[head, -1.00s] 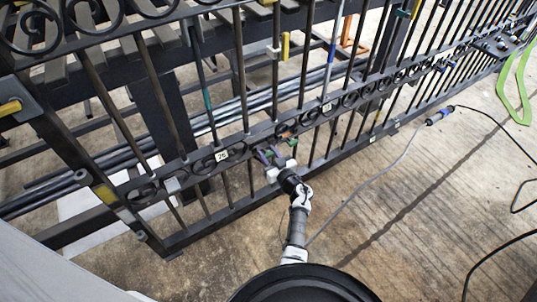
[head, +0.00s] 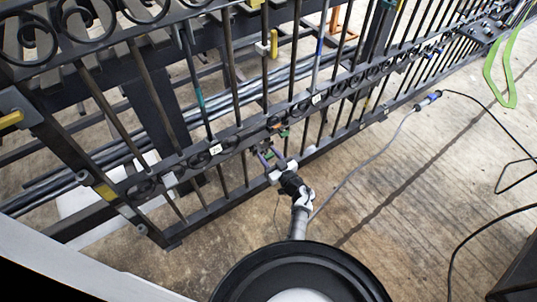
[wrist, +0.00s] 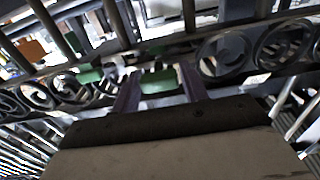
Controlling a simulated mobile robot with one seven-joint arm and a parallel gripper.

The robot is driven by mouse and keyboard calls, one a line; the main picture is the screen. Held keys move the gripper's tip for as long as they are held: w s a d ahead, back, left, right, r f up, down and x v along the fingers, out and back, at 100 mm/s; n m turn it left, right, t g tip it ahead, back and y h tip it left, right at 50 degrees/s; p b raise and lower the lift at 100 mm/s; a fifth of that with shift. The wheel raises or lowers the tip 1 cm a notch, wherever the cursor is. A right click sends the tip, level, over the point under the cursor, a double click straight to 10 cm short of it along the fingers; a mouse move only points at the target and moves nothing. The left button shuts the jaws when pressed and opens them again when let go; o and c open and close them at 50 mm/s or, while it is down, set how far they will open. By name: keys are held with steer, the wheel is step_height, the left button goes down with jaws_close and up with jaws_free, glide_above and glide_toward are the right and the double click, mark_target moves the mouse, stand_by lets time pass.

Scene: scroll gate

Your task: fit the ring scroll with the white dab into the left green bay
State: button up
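My gripper (head: 270,155) is just in front of the middle rail of a dark iron gate (head: 232,140). Its two purplish fingers (wrist: 158,90) stand apart in the wrist view, with no scroll visible between them. A green patch (wrist: 160,80) on the rail shows beyond the gap, and another green patch (wrist: 90,76) lies to its left. In the head view a small green piece (head: 284,132) sits on the rail above the gripper. Ring scrolls (wrist: 222,54) line the rail on both sides. I cannot make out a white dab on any ring.
Upright bars run above and below the rail. A number plate (head: 215,149) is left of my gripper. A yellow handle (head: 273,43) is on a bar above.

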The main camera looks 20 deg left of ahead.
steer(key=shift+o, duration=1.2)
steer(key=shift+d, duration=0.1)
steer(key=p+v, duration=0.6)
steer(key=v, duration=0.7)
steer(key=shift+s+d, duration=0.2)
steer(key=shift+s, duration=0.05)
